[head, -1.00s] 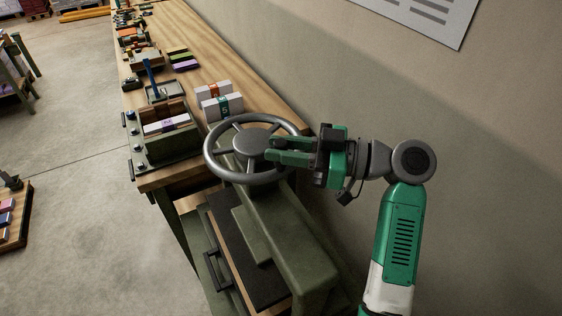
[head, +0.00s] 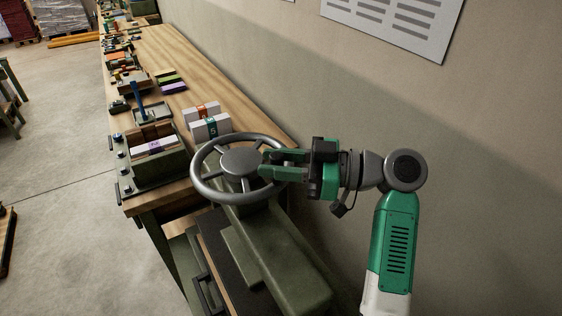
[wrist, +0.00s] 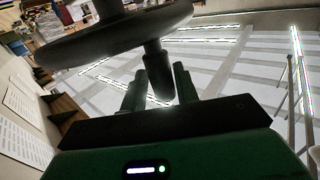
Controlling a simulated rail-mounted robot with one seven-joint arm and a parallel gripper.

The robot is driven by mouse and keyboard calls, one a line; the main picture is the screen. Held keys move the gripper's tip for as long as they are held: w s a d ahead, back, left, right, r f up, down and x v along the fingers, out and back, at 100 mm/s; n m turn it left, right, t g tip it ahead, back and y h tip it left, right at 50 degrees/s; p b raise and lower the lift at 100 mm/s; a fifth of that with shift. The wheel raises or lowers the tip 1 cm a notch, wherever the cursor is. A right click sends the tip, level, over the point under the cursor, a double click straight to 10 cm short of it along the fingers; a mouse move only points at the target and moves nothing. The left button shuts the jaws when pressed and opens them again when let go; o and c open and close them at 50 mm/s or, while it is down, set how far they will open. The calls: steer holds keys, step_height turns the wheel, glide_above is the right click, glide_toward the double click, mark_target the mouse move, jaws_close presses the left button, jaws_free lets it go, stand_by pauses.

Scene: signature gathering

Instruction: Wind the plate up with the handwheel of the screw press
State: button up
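The grey handwheel (head: 202,183) of the screw press lies flat above the olive press body (head: 278,262), at the near end of the bench. My gripper (head: 267,166) is at the right side of the wheel in the head view. In the wrist view, the wheel (wrist: 110,38) crosses the top, and its dark handle (wrist: 156,68) projects between the two fingers of my gripper (wrist: 160,92). The fingers look closed on the handle, one on each side. The press plate is not clearly visible; the wheel and body hide the parts beneath.
An olive box (head: 155,168) with wrapped bundles stands left of the wheel. Banded white bundles (head: 210,125) stand behind it on the wooden bench (head: 190,62). The wall (head: 480,170) runs close along the right. Open floor (head: 60,150) lies to the left.

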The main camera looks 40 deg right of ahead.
steer(key=shift+o, duration=0.9)
steer(key=shift+w+a+r, duration=0.1)
steer(key=shift+w+r, duration=0.05)
steer(key=shift+w, duration=0.05)
steer(key=shift+s, duration=0.2)
steer(key=v, duration=0.8)
